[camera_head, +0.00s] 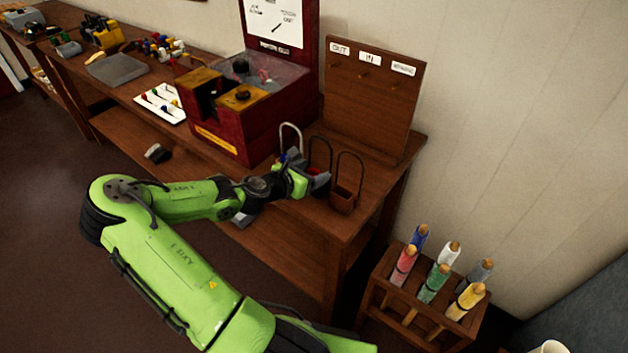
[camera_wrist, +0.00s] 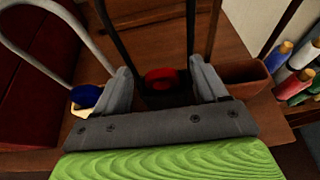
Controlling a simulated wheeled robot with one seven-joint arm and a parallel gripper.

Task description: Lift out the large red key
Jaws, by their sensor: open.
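The large red key shows as a round red piece (camera_wrist: 161,77) inside a small black container with a tall black loop handle (camera_wrist: 191,30), in the wrist view. In the head view a bit of red (camera_head: 313,170) shows just by my gripper. My gripper (camera_wrist: 160,84) is open, with one finger on each side of the red piece, apart from it as far as I can tell. The lower part of the red key is hidden in the container. In the head view my gripper (camera_head: 312,180) is at the middle of several handled containers on the bench.
A container with a blue piece (camera_wrist: 88,97) and a grey handle stands at left. A brown container (camera_wrist: 240,77) stands at right. Behind are a dark red box (camera_head: 285,100) and a wooden hook board (camera_head: 372,100). A rack of coloured rolls (camera_head: 385,270) stands right of the bench.

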